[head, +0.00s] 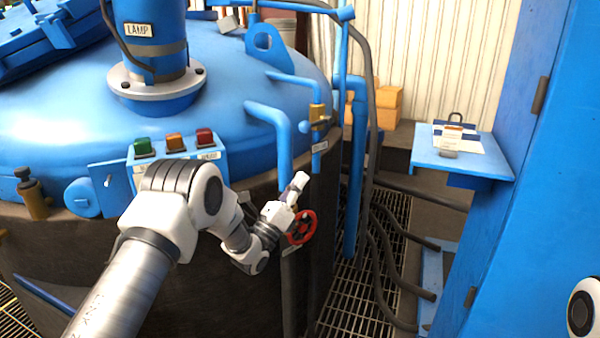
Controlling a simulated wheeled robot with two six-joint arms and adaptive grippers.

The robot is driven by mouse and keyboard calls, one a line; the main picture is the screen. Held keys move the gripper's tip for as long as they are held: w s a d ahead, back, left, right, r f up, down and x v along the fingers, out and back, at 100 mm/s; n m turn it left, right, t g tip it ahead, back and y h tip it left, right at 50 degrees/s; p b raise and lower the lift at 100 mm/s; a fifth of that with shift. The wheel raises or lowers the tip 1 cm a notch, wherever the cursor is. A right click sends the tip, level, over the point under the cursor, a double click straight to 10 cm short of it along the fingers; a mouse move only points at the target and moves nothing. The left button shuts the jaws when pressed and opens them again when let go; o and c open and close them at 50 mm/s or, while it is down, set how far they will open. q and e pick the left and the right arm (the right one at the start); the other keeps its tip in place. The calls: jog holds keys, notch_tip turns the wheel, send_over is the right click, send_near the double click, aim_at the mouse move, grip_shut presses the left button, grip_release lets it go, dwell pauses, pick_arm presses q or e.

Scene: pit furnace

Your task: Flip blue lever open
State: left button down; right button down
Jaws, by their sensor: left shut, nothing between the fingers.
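My left gripper (297,185) is shut and empty. It is just above the red handwheel (302,228), in front of the furnace's right side. A bent blue pipe (284,140) comes down from the lid to just behind the gripper. A brass valve (318,116) sits on a thinner blue pipe, above and right of the gripper. I cannot clearly make out a blue lever; the gripper may hide it. I cannot tell whether the gripper touches the pipe or handwheel. My right gripper is out of view.
The blue furnace lid (225,85) has a button box (205,156) with green, orange and red buttons. A blue shelf (462,160) with papers stands at right, beside a tall blue panel (540,220). Dark hoses (385,265) hang over the floor grating (360,300).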

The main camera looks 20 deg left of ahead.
aim_at(317, 123)
pick_arm(q)
jog(key=w+r, duration=0.5)
jog(key=r, duration=0.3)
jog(key=shift+w, duration=0.35)
jog(key=shift+d, duration=0.1)
jog(key=shift+r+p, duration=0.1)
jog(key=shift+p, duration=0.2)
